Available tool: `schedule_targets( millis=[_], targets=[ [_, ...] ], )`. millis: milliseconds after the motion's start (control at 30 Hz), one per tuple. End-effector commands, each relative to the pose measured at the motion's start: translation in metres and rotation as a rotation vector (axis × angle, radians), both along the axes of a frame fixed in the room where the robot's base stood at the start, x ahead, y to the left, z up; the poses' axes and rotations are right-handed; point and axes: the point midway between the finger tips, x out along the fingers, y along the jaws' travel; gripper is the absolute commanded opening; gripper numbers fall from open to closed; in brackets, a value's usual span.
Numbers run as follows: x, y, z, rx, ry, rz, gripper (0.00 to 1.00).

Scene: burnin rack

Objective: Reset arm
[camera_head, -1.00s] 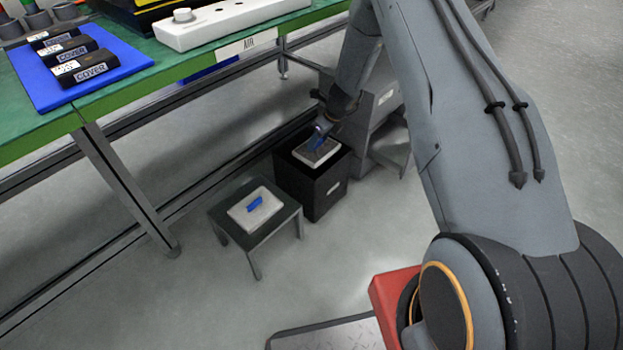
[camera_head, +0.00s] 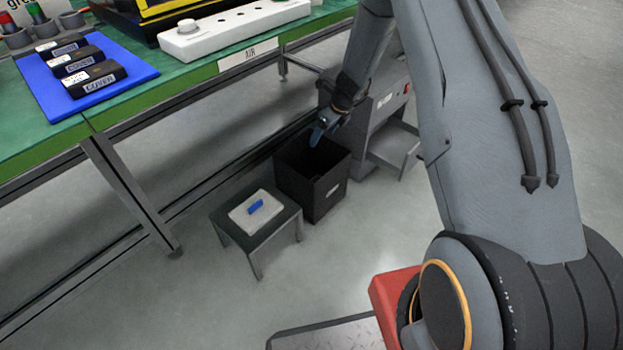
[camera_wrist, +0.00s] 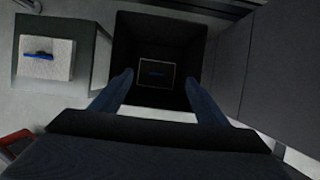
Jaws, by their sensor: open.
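My gripper (camera_head: 318,132) is open and empty above the black bin (camera_head: 333,198). In the wrist view its two fingers (camera_wrist: 158,92) stand wide apart over the bin (camera_wrist: 194,30).
A small grey table (camera_head: 254,238) beside the bin holds a pale block with a blue handle (camera_head: 243,217). A grey cabinet (camera_head: 385,112) stands right of the bin. The green workbench (camera_head: 160,82) is at the left, with several black covers on a blue mat (camera_head: 52,98).

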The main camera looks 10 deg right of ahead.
Motion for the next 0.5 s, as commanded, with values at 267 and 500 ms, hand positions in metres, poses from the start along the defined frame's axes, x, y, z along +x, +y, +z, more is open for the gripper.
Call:
schedule_targets(
  millis=[267, 500],
  targets=[
    [-0.0052, -0.0036, 0.0137, 0.0, 0.001, 0.0, 0.68],
    [-0.0048, -0.0035, 0.0136, 0.001, 0.001, 0.0, 0.68]
  ],
)
